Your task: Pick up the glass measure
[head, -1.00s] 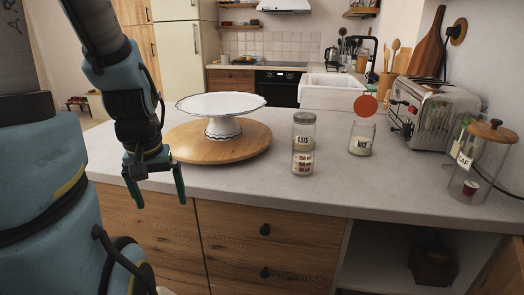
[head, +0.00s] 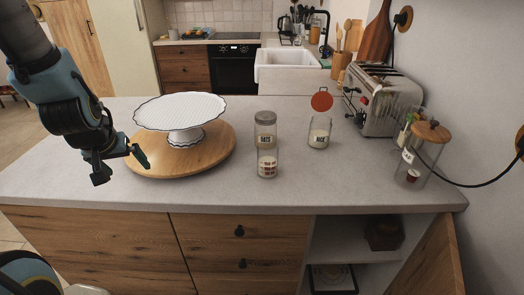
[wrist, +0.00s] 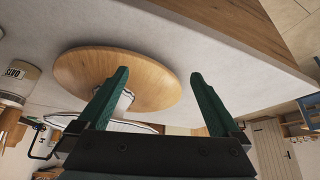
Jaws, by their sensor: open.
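The glass measure (head: 267,164) is a small clear cup with red markings. It stands upright on the counter in the head view, directly in front of the lidded OATS jar (head: 265,127) and overlapping its lower part. My gripper (head: 122,168) is open and empty, left of the measure, beside the left edge of the round wooden board. In the wrist view, my open gripper (wrist: 159,73) shows two green fingers with the board beyond them. I cannot make out the measure clearly there; a labelled jar (wrist: 14,76) shows at the left edge.
A white cake stand (head: 180,108) sits on the wooden board (head: 212,150), between my gripper and the measure. A RICE jar (head: 319,137) with a red disc stands right of it. A toaster (head: 379,99) and wooden-lidded jar (head: 420,160) are further right. The front counter is clear.

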